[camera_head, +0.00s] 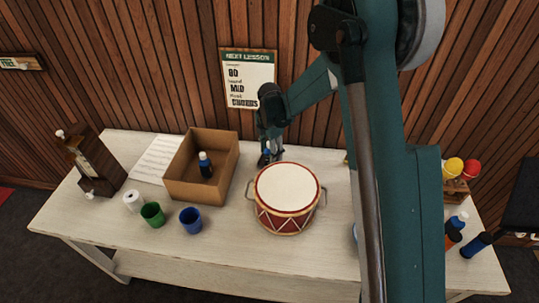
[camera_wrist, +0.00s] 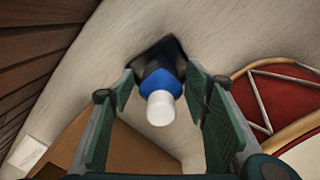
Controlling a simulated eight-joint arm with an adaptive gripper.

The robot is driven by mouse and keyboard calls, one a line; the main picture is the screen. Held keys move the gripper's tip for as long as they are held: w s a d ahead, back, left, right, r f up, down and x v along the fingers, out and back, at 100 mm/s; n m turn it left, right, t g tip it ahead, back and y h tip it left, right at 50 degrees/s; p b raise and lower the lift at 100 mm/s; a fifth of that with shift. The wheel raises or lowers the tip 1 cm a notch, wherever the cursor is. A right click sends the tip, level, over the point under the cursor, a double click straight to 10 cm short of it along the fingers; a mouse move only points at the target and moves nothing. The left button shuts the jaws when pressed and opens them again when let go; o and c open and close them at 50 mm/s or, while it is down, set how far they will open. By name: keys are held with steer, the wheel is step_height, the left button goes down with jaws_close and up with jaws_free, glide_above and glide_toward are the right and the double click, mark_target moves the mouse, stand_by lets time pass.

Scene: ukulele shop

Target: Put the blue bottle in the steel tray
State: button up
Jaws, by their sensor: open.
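A bottle with a white cap and blue shoulder (camera_wrist: 160,88) stands between the two fingers of my gripper (camera_wrist: 160,115) in the wrist view. The fingers are open, one on each side, with gaps to the bottle. In the head view my gripper (camera_head: 268,158) is low over the table behind the drum, and a bit of the blue bottle (camera_head: 267,153) shows there. A dark patch surrounds its lower part; I cannot tell whether it is body or shadow. I cannot make out the steel tray; my arm hides part of the table's right side.
A cardboard box (camera_head: 222,183) holding another dark-and-blue bottle (camera_head: 205,166) stands left of my gripper. A red drum (camera_head: 284,222) is close in front. Green (camera_head: 152,215) and blue (camera_head: 191,221) cups stand front left. More bottles (camera_head: 475,245) and maracas (camera_head: 453,167) are at right.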

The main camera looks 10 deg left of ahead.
step_height(320, 180, up, 11)
steer(key=shift+p, duration=0.35)
stand_by(0.7)
steer(key=shift+d+r, duration=0.2)
steer(key=shift+r, duration=0.05)
steer(key=s+d+r+m+t, duration=0.3)
steer(key=s+d+r+m, duration=1.1)
steer(key=d+r, duration=0.5)
steer(key=s+d+m+t, duration=0.2)
steer(key=s+d+m, duration=0.4)
steer(key=s, duration=0.5)
steer(key=s+d+m+t, duration=0.2)
steer(key=s+d+m, duration=0.5)
steer(key=s, duration=0.5)
steer(key=shift+d+f, duration=0.15)
steer(key=shift+d, duration=0.2)
